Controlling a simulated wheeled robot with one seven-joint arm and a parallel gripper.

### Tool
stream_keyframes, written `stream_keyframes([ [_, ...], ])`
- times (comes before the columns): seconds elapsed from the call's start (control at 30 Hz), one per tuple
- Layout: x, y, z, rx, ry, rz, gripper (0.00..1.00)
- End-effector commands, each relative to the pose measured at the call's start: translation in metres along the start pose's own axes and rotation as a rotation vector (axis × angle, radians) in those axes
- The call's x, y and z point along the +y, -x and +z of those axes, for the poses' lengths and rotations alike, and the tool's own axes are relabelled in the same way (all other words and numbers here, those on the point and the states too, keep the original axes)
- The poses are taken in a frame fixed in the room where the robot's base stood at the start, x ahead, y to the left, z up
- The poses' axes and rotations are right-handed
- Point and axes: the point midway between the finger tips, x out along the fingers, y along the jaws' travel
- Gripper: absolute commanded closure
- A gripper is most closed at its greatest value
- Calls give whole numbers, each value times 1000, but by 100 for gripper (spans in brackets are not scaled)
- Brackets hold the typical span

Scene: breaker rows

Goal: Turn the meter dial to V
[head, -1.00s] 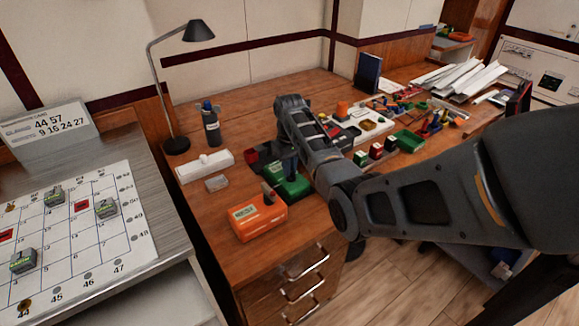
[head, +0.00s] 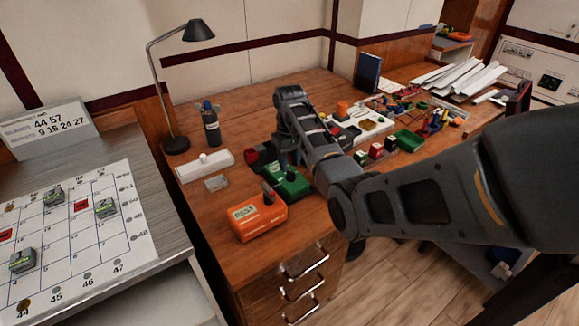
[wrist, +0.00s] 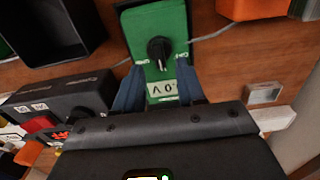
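The green meter (wrist: 160,22) lies below my gripper in the wrist view, with a black round dial (wrist: 158,50) on its face. A white label (wrist: 162,88) near the gripper shows upside-down characters, seemingly a 0 and a V. Small white marks flank the dial; they are too small to read. My gripper (wrist: 157,72) is open, its two dark fingers apart on either side of the meter's face, with the dial just beyond the tips. I cannot tell if they touch it.
An orange tester (head: 259,216) stands in front of the meter near the desk edge. A black open box (wrist: 52,30) and a dark device (wrist: 65,104) lie left in the wrist view. A white strip (head: 205,165), bottle (head: 211,126) and lamp (head: 176,143) stand at left.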

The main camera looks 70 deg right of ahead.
Motion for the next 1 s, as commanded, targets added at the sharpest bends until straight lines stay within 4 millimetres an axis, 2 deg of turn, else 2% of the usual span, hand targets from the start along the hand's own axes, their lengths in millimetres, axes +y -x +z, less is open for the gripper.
stream_keyframes([
  [0.2, 0, 35, -1, 3, 1, 1, 61],
  [0.4, 0, 53, 0, 2, 1, 0, 61],
  [1.0, 0, 54, 0, 0, 0, 0, 61],
])
